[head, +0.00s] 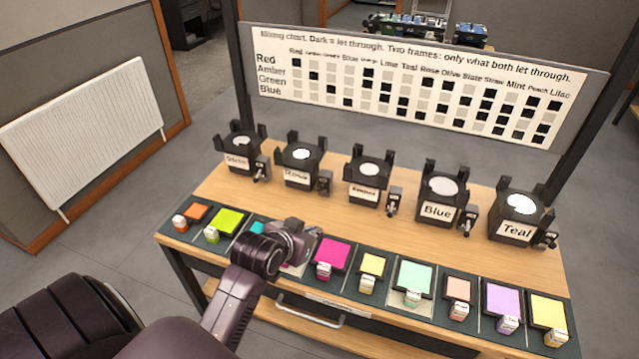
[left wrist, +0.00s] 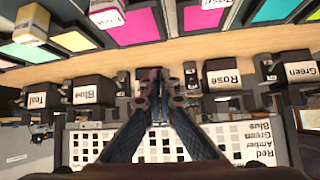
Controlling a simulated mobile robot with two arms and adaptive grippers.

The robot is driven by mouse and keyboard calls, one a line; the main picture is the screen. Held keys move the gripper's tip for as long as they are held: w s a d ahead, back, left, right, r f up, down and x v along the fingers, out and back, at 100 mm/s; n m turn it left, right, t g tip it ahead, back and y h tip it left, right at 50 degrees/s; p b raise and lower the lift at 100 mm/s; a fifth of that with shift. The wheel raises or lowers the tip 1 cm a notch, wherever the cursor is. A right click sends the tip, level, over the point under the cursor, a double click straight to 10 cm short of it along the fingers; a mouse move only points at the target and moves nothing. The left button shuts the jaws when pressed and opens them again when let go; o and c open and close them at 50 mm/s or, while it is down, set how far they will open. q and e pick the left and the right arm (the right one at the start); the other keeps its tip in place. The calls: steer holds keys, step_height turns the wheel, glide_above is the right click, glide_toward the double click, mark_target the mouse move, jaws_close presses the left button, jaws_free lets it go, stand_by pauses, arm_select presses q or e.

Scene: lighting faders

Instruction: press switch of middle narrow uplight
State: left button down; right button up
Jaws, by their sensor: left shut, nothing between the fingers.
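The middle uplight (head: 367,190) is a narrow black housing with a round white top and a small label that I cannot read clearly. Its small switch box (head: 394,203) stands at its right. My left gripper (head: 308,236) is over the front row of colour tiles, in front of the uplights and left of the middle one. It is shut and empty. In the left wrist view, where the scene is upside down, its fingers (left wrist: 166,90) point toward the uplight row and cover most of the middle uplight. My right gripper is out of view.
The green (head: 239,160), rose (head: 299,172), blue (head: 437,210) and teal (head: 516,230) uplights stand along the wooden table (head: 330,220). A mixing chart (head: 420,85) rises behind. Coloured tiles with small blocks line the front edge, including a magenta tile (head: 333,250).

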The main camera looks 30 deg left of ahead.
arm_select(q)
steer(key=w+a+r+n+t+y, duration=0.1)
steer(key=w+a+r+n+t, duration=0.1)
steer(key=w+a+r, duration=0.4)
steer(key=shift+w+a+r+t+y, duration=0.35)
steer(key=shift+w+a, duration=0.4)
steer(key=shift+a, duration=0.35)
steer(key=shift+f, duration=0.1)
glide_above(321, 187)
steer(key=s, duration=0.2)
step_height(321, 187, down, 4)
steer(key=r, duration=0.1)
steer(key=shift+s+a+f+p, duration=0.1)
steer(key=shift+f+p, duration=0.4)
steer(key=shift+f, duration=1.9)
